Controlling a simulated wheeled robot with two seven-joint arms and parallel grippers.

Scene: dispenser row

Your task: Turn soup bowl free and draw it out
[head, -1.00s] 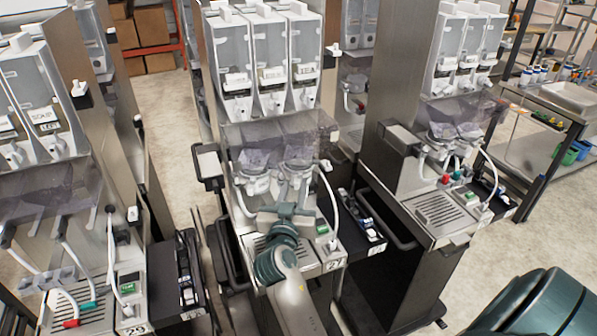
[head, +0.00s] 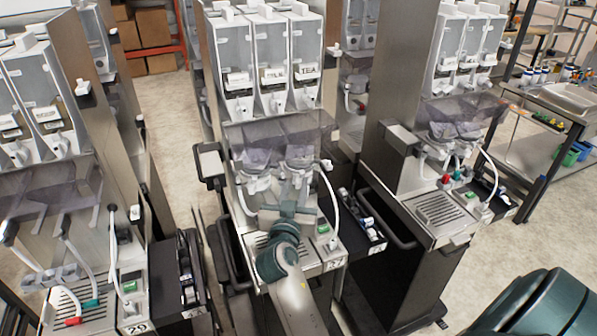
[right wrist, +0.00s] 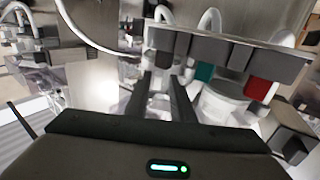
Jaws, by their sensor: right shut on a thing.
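Pale mixing bowls (head: 256,181) hang under the clear hood of the middle dispenser; which one is the soup bowl I cannot read from the labels. My right gripper (head: 288,206) reaches in from the front, below the bowls. In the right wrist view its two dark fingers (right wrist: 165,98) are shut on a pale piece, apparently the soup bowl, mostly hidden by fingers and nozzle bar. Another white bowl (right wrist: 222,103) shows just right of the fingers. My left gripper is not in view.
A grey nozzle bar (right wrist: 228,52) with teal and red tips lies close across the fingers. White hoses (head: 330,195) hang beside the bowls. A drip tray (head: 262,240) is below. Other dispensers stand left and right (head: 440,205).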

